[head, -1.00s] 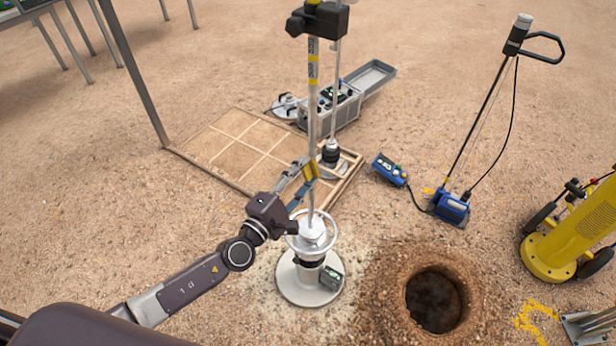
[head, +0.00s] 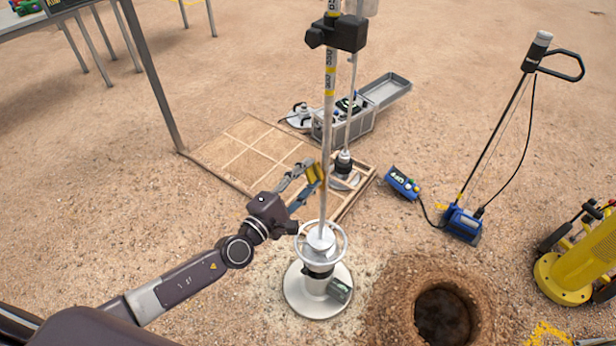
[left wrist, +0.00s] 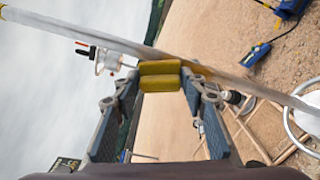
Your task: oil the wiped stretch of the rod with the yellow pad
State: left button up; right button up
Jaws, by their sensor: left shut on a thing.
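My left gripper (head: 312,180) is shut on the yellow pad (head: 316,172). In the left wrist view the pad (left wrist: 160,76) sits between the fingertips. The upright pale rod (head: 328,130) stands just right of the pad in the head view. In the left wrist view the rod (left wrist: 105,40) slants past the pad's far end. Whether pad and rod touch, I cannot tell. The rod rises from a white round base with a ring handle (head: 321,242); yellow bands and a black block (head: 337,33) are higher on it. No oil film can be made out. My right gripper is not in view.
A wooden grid frame (head: 222,150) lies behind the rod, with a grey case (head: 335,122) beyond. A blue device with a tall handle (head: 461,222) stands to the right. A round hole (head: 442,315) lies right of the base. A yellow machine (head: 580,255) is far right.

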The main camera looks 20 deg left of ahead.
pick_arm(q)
jog(key=shift+r+p, duration=0.3)
jog(key=shift+r, duration=0.05)
jog(key=shift+s+d+r+p, duration=0.1)
jog(key=shift+s+d+p, duration=0.15)
jog(key=shift+d, duration=0.2)
jog(key=shift+s+d+p, duration=0.1)
jog(key=shift+d+p, duration=0.25)
jog(key=shift+d, duration=0.1)
jog(key=shift+s+d+p, duration=0.2)
jog(key=shift+d, duration=0.35)
jog(key=shift+s+d+p, duration=0.15)
jog(key=shift+d+p, duration=0.05)
jog(key=shift+d, duration=0.3)
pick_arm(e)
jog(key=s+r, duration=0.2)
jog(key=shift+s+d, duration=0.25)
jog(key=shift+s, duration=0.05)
pick_arm(q)
jog(key=shift+v, duration=3)
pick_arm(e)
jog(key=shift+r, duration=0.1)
pick_arm(q)
jog(key=shift+s, duration=0.1)
jog(key=v, duration=0.2)
jog(key=shift+s+a, duration=0.2)
jog(key=shift+s, duration=0.15)
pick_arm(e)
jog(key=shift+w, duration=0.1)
